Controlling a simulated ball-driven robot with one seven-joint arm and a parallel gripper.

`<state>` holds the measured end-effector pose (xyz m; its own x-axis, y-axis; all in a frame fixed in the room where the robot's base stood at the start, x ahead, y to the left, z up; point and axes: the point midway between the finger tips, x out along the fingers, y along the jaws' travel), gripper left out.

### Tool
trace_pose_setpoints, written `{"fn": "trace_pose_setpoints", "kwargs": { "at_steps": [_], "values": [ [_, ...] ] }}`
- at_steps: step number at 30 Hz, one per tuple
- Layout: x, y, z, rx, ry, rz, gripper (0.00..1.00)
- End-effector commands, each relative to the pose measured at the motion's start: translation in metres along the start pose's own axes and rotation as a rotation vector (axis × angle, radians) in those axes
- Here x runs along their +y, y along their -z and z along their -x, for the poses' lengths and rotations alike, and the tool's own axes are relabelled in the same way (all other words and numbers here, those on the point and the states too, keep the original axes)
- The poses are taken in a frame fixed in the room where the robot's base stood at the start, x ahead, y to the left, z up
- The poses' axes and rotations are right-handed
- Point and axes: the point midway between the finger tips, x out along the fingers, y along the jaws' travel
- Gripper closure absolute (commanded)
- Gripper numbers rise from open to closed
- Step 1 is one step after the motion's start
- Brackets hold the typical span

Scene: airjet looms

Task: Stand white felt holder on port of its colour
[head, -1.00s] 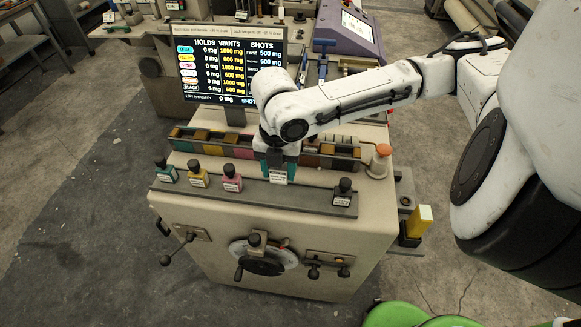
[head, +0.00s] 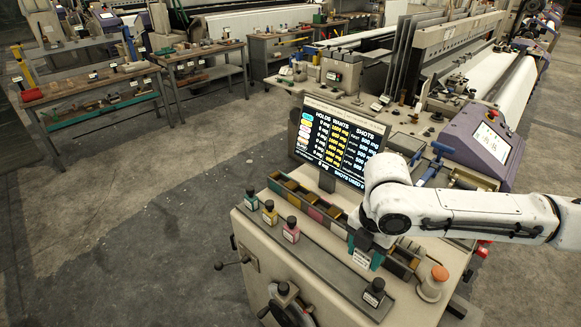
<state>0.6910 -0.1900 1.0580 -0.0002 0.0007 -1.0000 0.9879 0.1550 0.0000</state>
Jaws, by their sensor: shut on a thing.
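My gripper (head: 364,256) is at the bench machine, at or just above its front rail (head: 325,262), between the pink bottle and the black bottle. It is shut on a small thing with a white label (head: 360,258). I take this for the white felt holder; most of it is hidden by the teal fingers. I cannot tell whether it touches the rail. The port of its colour cannot be made out. On the rail stand a teal bottle (head: 251,202), a yellow bottle (head: 269,213), a pink bottle (head: 291,231) and a black bottle (head: 373,293).
Behind the rail runs a trough with coloured compartments (head: 318,214). A lit screen (head: 335,138) stands behind it, close to my arm. An orange-topped white container (head: 433,284) stands at the right. Open floor (head: 150,230) lies to the left; looms and work tables stand further back.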

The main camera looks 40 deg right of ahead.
Motion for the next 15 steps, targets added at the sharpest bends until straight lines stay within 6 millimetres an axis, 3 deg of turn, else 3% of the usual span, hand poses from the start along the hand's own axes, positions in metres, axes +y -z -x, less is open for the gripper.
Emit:
{"fn": "trace_pose_setpoints", "kwargs": {
  "at_steps": [8, 15],
  "values": [
    [0.013, 0.006, -0.006, 0.002, -0.001, -0.065, 0.83],
    [0.064, 0.036, -0.032, 0.006, 0.001, -0.402, 0.83]
  ]
}}
